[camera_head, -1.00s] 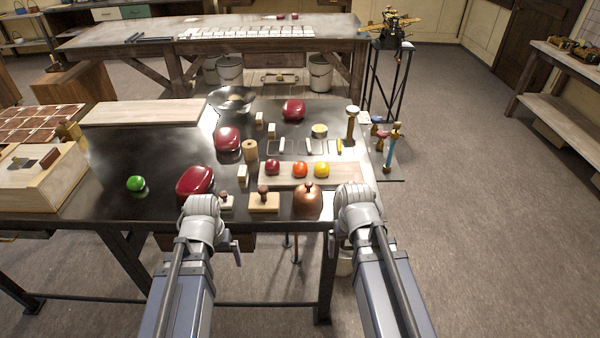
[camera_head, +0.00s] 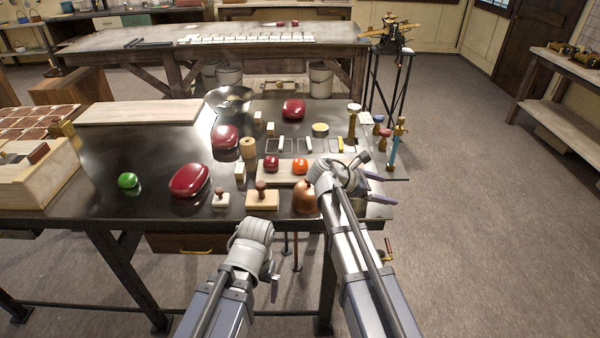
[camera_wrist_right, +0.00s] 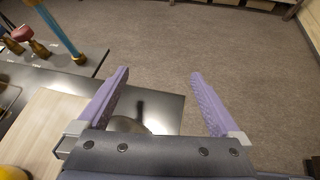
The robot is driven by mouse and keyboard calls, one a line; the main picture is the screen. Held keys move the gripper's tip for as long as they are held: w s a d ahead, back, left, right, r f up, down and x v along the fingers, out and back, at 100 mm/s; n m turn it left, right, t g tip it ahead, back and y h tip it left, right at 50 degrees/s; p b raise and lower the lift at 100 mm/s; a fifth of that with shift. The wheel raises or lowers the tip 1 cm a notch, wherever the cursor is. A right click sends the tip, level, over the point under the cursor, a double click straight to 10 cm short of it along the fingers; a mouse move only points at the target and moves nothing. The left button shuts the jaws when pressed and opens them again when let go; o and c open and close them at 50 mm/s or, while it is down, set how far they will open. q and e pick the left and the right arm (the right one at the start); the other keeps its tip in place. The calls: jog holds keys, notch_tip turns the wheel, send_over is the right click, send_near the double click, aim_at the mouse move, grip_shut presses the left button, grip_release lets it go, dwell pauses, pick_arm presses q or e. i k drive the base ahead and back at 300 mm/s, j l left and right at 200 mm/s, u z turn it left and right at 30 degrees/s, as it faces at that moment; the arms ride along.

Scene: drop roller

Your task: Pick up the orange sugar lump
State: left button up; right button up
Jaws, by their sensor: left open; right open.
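The orange sugar lump (camera_head: 300,166) is a rounded, shiny lump on a pale wooden board (camera_head: 268,178) on the dark table. A red lump (camera_head: 271,164) sits just left of it on the same board. My right gripper (camera_head: 384,180) is open and empty, right of the orange lump, over the right end of the table. Its two purple fingers (camera_wrist_right: 160,74) stand wide apart in the right wrist view, with floor and table edge beyond them. A yellow lump (camera_wrist_right: 12,173) is cut off at that view's lower left. My left gripper (camera_head: 271,272) is open, low in front of the table's edge.
A copper bell-shaped thing (camera_head: 306,198) stands in front of the board, close to my right arm. A stamp on a wooden block (camera_head: 262,198) and larger red rounded things (camera_head: 189,180) stand to its left. Tall upright tools (camera_head: 397,145) stand at the table's right.

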aim_at(299, 165)
jog(key=i+j+u, duration=0.1)
jog(key=j, duration=0.3)
jog(key=i+j+u, duration=0.1)
jog(key=j, duration=0.25)
jog(key=i+j+u, duration=0.1)
jog(key=j, duration=0.3)
jog(key=i, duration=0.1)
